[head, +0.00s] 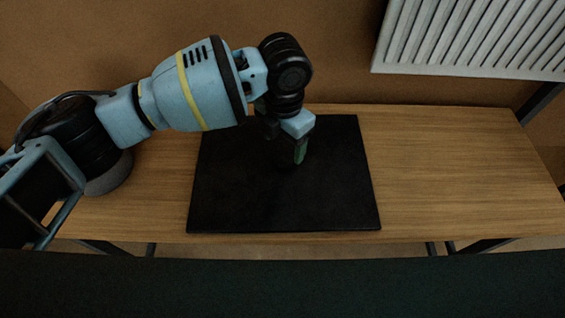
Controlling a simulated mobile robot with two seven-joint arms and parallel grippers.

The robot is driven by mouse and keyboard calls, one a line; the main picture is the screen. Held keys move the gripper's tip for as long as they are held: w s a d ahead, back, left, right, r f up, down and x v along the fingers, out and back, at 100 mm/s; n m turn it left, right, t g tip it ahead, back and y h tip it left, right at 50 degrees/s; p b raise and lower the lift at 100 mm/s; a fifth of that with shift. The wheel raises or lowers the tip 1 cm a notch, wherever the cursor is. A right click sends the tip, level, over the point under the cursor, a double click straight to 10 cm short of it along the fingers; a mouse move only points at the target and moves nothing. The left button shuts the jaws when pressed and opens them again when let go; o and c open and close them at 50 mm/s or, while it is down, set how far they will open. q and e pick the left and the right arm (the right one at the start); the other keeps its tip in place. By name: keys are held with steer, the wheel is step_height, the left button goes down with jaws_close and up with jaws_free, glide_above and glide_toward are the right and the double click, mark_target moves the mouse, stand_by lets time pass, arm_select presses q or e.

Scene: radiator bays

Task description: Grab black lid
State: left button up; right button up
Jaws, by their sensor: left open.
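A flat black rectangular slab (300,205) lies on the wooden table. I cannot tell whether it is the black lid or a mat, and no separate black lid stands out on it. My left gripper (288,145) is over the back middle part of the slab, pointing down. A green-tipped finger shows; the other finger is dark and hard to see against the black. The gripper is open and I see nothing held in it. Whether the fingertips touch the slab cannot be told. My left arm hides part of the slab's back left edge. My right gripper is not in view.
The wooden table (450,170) is bare to the right of the slab. A white ribbed radiator (475,38) hangs on the brown wall (345,60) at the back right. A dark green band (300,285) runs along the bottom, in front of the table.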

mark_target(282, 158)
arm_select(q)
steer(key=shift+w+f, duration=0.1)
steer(key=shift+f, duration=0.4)
steer(key=shift+a+f, duration=0.1)
steer(key=shift+f, duration=2.45)
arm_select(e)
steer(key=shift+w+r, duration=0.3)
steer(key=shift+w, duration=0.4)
arm_select(q)
steer(key=c, duration=1.5)
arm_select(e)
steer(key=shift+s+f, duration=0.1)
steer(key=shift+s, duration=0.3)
arm_select(q)
steer(key=shift+r, duration=0.15)
